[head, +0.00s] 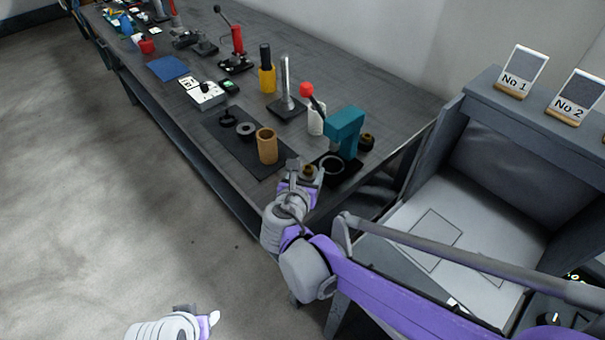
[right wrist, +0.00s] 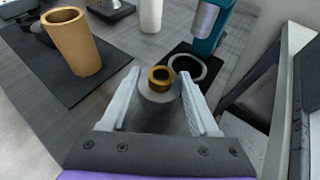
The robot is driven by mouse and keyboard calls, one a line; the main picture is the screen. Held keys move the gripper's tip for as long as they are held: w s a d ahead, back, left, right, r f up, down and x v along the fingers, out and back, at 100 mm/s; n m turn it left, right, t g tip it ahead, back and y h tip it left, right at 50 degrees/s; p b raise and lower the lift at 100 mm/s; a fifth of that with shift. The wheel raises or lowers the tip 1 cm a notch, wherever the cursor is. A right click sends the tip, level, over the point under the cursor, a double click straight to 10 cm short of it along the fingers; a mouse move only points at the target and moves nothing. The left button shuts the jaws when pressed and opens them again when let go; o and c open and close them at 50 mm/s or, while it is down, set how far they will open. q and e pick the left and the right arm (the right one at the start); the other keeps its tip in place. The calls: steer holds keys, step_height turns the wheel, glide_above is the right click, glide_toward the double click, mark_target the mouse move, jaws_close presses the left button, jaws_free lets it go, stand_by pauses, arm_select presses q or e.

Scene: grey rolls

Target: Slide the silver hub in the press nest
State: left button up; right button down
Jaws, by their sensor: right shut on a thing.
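My right gripper (head: 301,172) is shut on the silver hub (right wrist: 157,103), a grey cylinder with a brass ring (right wrist: 161,76) in its top. The hub sits between the two pale fingers in the right wrist view. The press (head: 345,127) is teal, on a black base at the table's near right end. Its nest, a pale ring (head: 332,165), shows just beyond the hub in the right wrist view (right wrist: 188,69). The hub appears beside the nest, not in it. Part of my left gripper (head: 205,319) shows at the bottom edge; its fingers are unclear.
A tan cylinder (head: 267,147), a grey ring (head: 246,129) and a black part (head: 228,117) stand on a dark mat left of the press.

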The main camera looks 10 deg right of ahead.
mark_target(332, 168)
steer(key=shift+w+d+f, duration=0.25)
steer(key=shift+w+d, duration=0.05)
steer(key=shift+d, duration=0.15)
steer(key=shift+w+d+f, duration=0.2)
steer(key=shift+w+d, duration=0.05)
steer(key=shift+d, duration=0.15)
steer(key=shift+w+d+b, duration=0.1)
steer(key=shift+w+d, duration=0.5)
steer(key=shift+d, duration=0.3)
steer(key=shift+w+d+b, duration=0.1)
steer(key=shift+w+d, duration=0.55)
steer(key=shift+d, duration=0.25)
steer(key=shift+w+d+b, duration=0.1)
steer(key=shift+w+d, duration=0.5)
steer(key=shift+d, duration=0.3)
steer(key=shift+f, duration=0.5)
steer(key=shift+c, duration=0.3)
jaws_free()
steer(key=shift+d, duration=0.1)
steer(key=shift+s, duration=0.1)
